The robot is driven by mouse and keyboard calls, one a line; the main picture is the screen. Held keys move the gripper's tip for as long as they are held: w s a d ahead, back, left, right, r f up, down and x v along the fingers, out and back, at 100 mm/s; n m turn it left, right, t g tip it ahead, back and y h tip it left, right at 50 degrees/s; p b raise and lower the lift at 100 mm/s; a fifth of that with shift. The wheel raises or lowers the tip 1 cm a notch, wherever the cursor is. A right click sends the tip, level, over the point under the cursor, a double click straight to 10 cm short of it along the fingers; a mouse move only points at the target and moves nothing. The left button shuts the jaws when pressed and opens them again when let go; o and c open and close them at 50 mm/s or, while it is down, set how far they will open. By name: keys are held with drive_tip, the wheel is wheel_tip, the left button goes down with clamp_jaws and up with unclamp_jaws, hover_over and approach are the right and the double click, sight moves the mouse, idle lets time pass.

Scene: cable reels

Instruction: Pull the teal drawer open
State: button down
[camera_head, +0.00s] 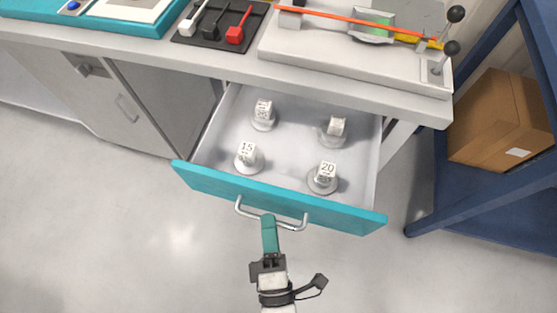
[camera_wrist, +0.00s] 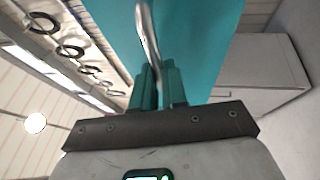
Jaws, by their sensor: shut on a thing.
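The teal drawer (camera_head: 290,198) stands well out from under the worktop in the head view, with its light inside showing. A silver bar handle (camera_head: 290,224) runs along its teal front. My gripper (camera_head: 269,222) is at the middle of the handle, its teal fingers shut on the bar. In the wrist view, the fingers (camera_wrist: 158,82) close around the handle bar (camera_wrist: 147,30), with the teal drawer front (camera_wrist: 205,45) behind. The exact contact between fingers and bar is partly hidden.
Several labelled weights stand in the drawer, including ones marked 15 (camera_head: 248,157) and 20 (camera_head: 323,178). A blue rack (camera_head: 487,220) holding a cardboard box (camera_head: 503,120) is at the right. Grey cabinet doors (camera_head: 122,103) are at the left. The floor (camera_head: 130,235) in front is clear.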

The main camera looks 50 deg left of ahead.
drive_tip(key=s+d, duration=0.3)
drive_tip(key=s, duration=0.2)
drive_tip(key=shift+s+d, duration=0.25)
drive_tip(key=shift+s, duration=0.1)
drive_tip(key=shift+f, duration=0.1)
drive_tip(key=c, duration=1.2)
unclamp_jaws()
drive_tip(key=shift+o, duration=0.2)
drive_tip(key=v, duration=1)
drive_tip(key=shift+s+d+b, duration=0.15)
drive_tip(key=shift+d+b, duration=0.15)
